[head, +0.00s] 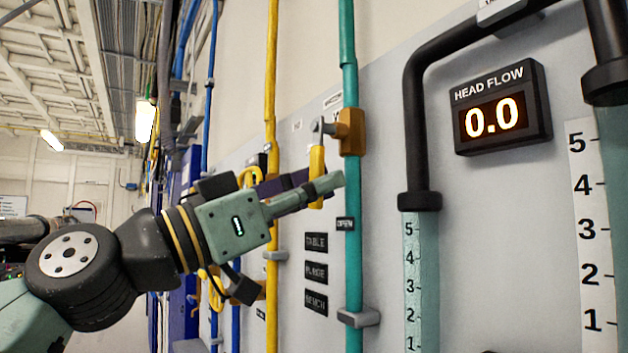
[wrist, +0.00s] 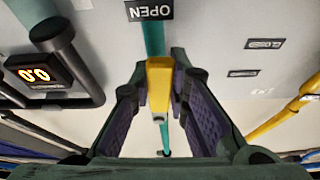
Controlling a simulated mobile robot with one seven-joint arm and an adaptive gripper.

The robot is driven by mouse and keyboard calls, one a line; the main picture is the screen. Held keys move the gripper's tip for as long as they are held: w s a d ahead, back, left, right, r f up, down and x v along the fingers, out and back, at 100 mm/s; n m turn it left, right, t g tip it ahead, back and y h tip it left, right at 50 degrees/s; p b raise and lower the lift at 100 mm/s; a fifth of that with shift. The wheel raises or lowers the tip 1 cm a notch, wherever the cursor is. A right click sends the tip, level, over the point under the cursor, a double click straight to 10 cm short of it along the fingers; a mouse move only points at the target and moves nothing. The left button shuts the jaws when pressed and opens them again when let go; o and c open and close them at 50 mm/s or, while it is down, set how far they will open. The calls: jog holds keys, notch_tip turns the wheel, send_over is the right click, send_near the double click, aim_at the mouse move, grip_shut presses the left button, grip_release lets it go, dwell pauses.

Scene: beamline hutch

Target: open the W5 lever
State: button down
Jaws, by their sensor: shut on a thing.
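A lever with a yellow handle (head: 317,160) hangs from a brass-coloured valve body (head: 351,132) on the teal pipe. Its tag is too hidden to read as W5. The handle points downward, roughly along the pipe, standing out from the wall. A black OPEN label (head: 345,223) is below it and also shows upside down in the wrist view (wrist: 151,11). My gripper (head: 325,187) is shut on the handle from the left. In the wrist view the handle (wrist: 159,88) is between the two purple-padded fingers. The fingers partly hide its lower part in the head view.
The HEAD FLOW display (head: 502,107) reads 0.0. A black pipe (head: 418,110) and a clear scaled tube (head: 422,275) stand to the right. A yellow pipe (head: 271,90) runs behind my gripper.

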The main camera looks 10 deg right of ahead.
jog(key=shift+s+d+n+t, duration=0.1)
jog(key=shift+s+n+t, duration=0.2)
jog(key=shift+n, duration=0.3)
jog(key=shift+r, duration=0.1)
jog(key=c, duration=1.5)
grip_release()
jog(key=v, duration=1.2)
jog(key=shift+s, duration=0.1)
jog(key=shift+r, duration=0.1)
